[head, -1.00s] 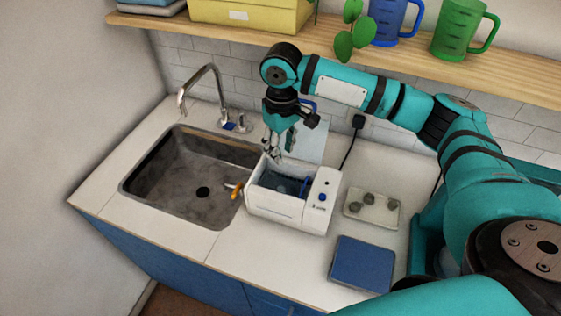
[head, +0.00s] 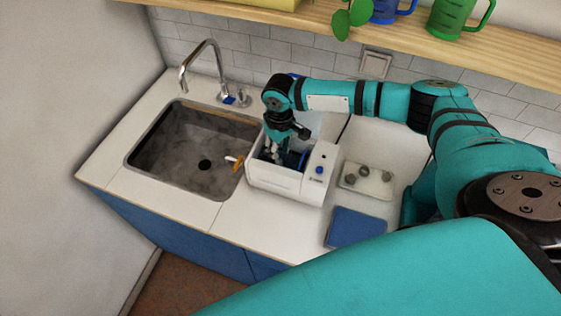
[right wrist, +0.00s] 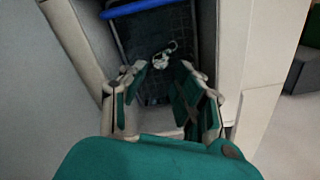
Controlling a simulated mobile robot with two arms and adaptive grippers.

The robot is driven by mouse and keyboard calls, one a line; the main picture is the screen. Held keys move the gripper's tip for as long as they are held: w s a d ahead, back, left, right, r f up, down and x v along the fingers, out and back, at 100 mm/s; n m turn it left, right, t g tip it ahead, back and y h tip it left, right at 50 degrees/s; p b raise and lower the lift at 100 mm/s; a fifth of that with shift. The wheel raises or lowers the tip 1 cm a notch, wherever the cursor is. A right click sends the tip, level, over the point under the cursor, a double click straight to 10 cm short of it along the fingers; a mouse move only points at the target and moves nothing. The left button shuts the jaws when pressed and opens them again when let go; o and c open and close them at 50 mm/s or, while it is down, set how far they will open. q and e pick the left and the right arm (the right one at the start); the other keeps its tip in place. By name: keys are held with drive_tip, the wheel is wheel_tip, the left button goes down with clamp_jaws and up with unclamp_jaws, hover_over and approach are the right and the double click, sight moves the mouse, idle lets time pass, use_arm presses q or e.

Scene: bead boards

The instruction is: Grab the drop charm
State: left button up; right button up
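A small pale silvery charm with a curved hook, likely the drop charm (right wrist: 164,57), lies on the dark mesh floor inside the white machine (head: 283,182). My right gripper (right wrist: 161,78) is open, its two fingers pointing down into the tank. In the right wrist view the charm lies just beyond the fingertips, between their lines, and nothing is between the fingers. In the head view the right gripper (head: 281,156) is inside the machine's opening, hiding part of it; the charm cannot be made out there. My left gripper is not in view.
A blue bar (right wrist: 138,8) crosses the tank's far side. Sink (head: 196,150) and faucet (head: 207,62) stand left of the machine. A white tray with several grey pieces (head: 366,178) and a blue pad (head: 355,228) lie right. A wooden shelf (head: 330,30) runs above.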

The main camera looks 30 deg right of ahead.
sight(281, 165)
wheel_tip(281, 165, down, 4)
drive_tip(key=shift+s+r+p, duration=0.15)
drive_tip(key=shift+r+p, duration=0.05)
drive_tip(key=shift+p, duration=0.7)
drive_tip(key=shift+d+f, duration=0.1)
drive_tip(key=shift+f, duration=0.45)
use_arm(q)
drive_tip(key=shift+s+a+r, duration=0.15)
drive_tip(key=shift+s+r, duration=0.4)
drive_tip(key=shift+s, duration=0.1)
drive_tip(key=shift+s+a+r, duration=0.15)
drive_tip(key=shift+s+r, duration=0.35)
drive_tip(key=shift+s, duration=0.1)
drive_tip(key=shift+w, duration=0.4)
use_arm(e)
drive_tip(key=c, duration=0.6)
